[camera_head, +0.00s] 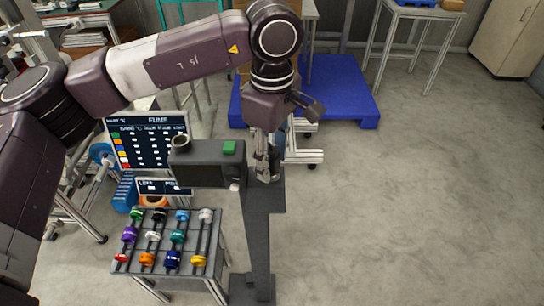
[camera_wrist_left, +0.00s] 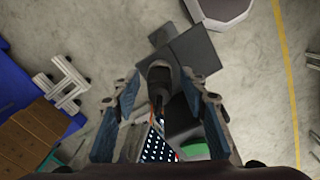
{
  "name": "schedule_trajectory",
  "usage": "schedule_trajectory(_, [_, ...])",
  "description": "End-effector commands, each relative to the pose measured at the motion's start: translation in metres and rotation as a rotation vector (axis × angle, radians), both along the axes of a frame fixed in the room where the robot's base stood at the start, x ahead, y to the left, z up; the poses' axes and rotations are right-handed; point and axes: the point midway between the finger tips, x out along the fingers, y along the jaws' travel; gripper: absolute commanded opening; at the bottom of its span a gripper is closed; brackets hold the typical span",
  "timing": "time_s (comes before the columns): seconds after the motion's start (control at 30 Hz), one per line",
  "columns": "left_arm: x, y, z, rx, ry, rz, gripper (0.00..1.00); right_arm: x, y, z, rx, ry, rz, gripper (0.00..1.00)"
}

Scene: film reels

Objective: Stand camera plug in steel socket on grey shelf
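My left gripper (camera_head: 268,165) points down over the grey shelf (camera_head: 266,200) on top of a dark post. In the left wrist view the fingers of my left gripper (camera_wrist_left: 162,102) are wide apart. A dark round plug-like piece (camera_wrist_left: 159,76) stands on the grey shelf (camera_wrist_left: 195,52) between and just beyond the fingertips, with visible space on both sides. A thin cable-like part runs from it toward the bottom of that view. The steel socket cannot be made out separately; the fingers partly cover this spot in the head view. My right gripper is not in view.
A dark box (camera_head: 205,160) with a green block (camera_head: 229,147) stands left of my gripper, close to it. A rack with several coloured reels (camera_head: 172,258) stands lower left, below a display board (camera_head: 150,140). A blue platform (camera_head: 340,85) lies behind. The floor at right is clear.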

Motion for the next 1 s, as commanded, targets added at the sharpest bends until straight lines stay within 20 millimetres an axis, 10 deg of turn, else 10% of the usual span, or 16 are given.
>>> schedule_trajectory(0.27, [0.001,0.0,0.01,0.0,-0.002,0.0,0.4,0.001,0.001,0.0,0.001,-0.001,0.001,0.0])
schedule_trajectory(0.7, [0.0,0.0,0.096,-0.001,-0.003,0.0,0.4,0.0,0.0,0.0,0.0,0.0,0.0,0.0])
schedule_trajectory(1.0, [0.0,0.0,0.12,0.0,0.0,0.0,0.4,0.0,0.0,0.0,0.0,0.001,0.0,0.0])
